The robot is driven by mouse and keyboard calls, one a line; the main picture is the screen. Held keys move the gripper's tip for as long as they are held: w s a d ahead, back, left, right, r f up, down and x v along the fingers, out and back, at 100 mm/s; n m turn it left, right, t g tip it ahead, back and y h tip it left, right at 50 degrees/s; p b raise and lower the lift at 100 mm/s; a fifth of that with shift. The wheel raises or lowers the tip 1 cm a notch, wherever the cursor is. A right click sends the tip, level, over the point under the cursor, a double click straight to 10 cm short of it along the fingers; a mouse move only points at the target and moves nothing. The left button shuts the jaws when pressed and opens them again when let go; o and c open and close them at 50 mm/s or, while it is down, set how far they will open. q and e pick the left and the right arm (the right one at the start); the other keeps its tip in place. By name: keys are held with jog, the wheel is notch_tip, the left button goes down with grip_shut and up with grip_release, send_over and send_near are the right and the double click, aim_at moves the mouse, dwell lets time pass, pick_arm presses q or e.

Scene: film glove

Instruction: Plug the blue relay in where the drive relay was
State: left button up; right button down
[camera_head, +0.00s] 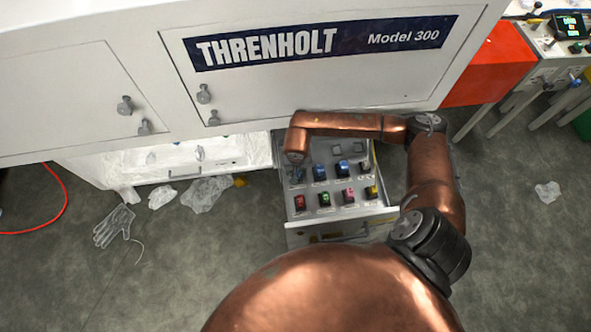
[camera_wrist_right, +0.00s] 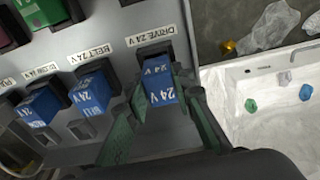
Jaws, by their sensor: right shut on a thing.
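My right gripper (camera_wrist_right: 160,88) has its green fingers on both sides of a blue relay (camera_wrist_right: 160,80) marked 24 V and is shut on it. The relay is at the socket labelled DRIVE 24 V (camera_wrist_right: 152,41); I cannot tell how deep it sits. In the head view, my right wrist hides the gripper at the drawer's left back corner, and a blue relay shows just below it (camera_head: 298,174). The BELT 24 V relay (camera_wrist_right: 90,92) and another blue relay (camera_wrist_right: 38,106) stand in the same row. My left gripper is not in view.
The open drawer (camera_head: 310,225) holds a front row with red (camera_head: 301,202), green (camera_head: 324,199) and pink (camera_head: 348,195) parts. The white cabinet (camera_head: 300,90) rises behind. Crumpled film (camera_head: 208,193) and a glove (camera_head: 115,226) lie on the floor to the left.

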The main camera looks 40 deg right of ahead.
jog(key=shift+f, duration=0.45)
jog(key=c, duration=1.6)
grip_release()
jog(key=r, duration=0.4)
jog(key=s+r, duration=0.1)
jog(key=r, duration=0.7)
jog(key=shift+s+a, duration=0.15)
jog(key=shift+a, duration=0.25)
